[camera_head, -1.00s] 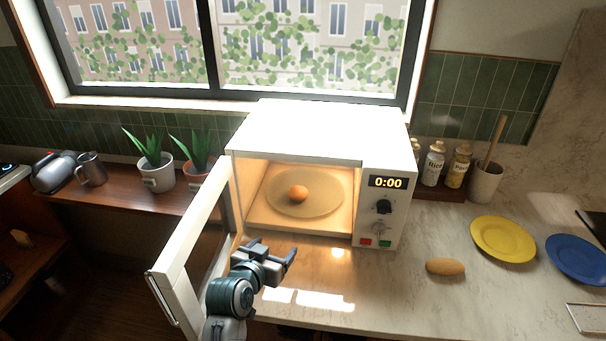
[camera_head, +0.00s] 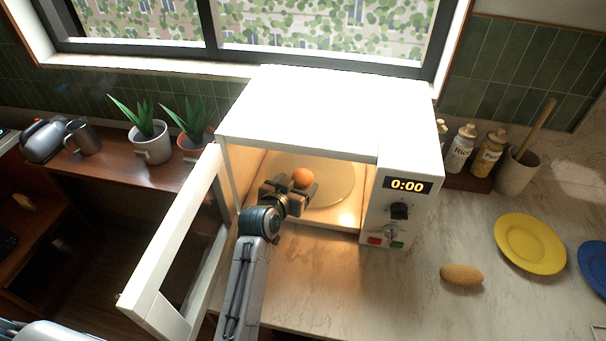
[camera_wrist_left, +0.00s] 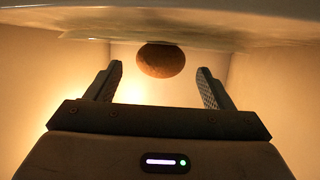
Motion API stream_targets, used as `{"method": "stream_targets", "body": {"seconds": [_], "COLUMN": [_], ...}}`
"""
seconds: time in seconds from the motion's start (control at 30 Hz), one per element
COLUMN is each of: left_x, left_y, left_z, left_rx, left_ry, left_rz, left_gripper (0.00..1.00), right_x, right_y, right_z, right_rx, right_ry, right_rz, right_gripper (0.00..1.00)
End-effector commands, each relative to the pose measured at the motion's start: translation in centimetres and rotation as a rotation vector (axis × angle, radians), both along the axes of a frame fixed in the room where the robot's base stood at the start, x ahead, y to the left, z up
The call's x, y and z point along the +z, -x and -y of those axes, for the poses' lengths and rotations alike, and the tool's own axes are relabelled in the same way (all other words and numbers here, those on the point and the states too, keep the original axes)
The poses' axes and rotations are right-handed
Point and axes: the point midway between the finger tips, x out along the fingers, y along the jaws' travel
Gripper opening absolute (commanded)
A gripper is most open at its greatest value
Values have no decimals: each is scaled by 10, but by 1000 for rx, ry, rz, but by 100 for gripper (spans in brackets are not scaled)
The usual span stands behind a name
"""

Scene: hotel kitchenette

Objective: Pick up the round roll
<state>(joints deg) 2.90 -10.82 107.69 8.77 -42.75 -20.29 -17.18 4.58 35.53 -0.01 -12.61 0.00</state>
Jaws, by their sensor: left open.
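The round roll (camera_head: 303,177) is a small orange-brown ball on the glass turntable (camera_head: 343,190) inside the lit, open microwave (camera_head: 322,112). My left gripper (camera_head: 291,187) reaches in through the microwave's opening, and its fingers are at the near side of the roll. In the left wrist view the roll (camera_wrist_left: 161,60) shows between and just beyond the tips of the open left gripper (camera_wrist_left: 160,74). Clear gaps show on both sides of it, and nothing is held. My right gripper is not in view.
The microwave door (camera_head: 178,260) stands open on the left, beside my left arm. An oval roll (camera_head: 461,274), a yellow plate (camera_head: 530,243) and a blue plate (camera_head: 594,262) are on the counter at right. Potted plants (camera_head: 152,145) stand on the left shelf.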

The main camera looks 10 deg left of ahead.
Motion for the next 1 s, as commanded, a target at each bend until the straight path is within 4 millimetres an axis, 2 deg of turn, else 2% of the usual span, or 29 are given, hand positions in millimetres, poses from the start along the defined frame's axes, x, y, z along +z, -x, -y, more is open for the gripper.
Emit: {"method": "stream_targets", "body": {"seconds": [0.27,0.4,0.73,0.77,0.97,1.0], "left_x": [-3,-11,-15,-15,-15,-15], "left_y": [-30,-43,-48,-48,-48,-48], "left_z": [5,8,9,9,9,9], "left_rx": [-1,0,0,0,0,0], "left_ry": [0,1,1,1,1,1], "left_rz": [-1,-1,0,0,0,0], "left_gripper": [75,75,75,71,32,30], "right_x": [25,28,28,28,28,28], "right_y": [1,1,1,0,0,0], "right_z": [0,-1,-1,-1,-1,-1], "right_rx": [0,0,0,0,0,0], "right_ry": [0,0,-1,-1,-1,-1], "right_rz": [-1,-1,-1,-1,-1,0], "right_gripper": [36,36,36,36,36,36]}}
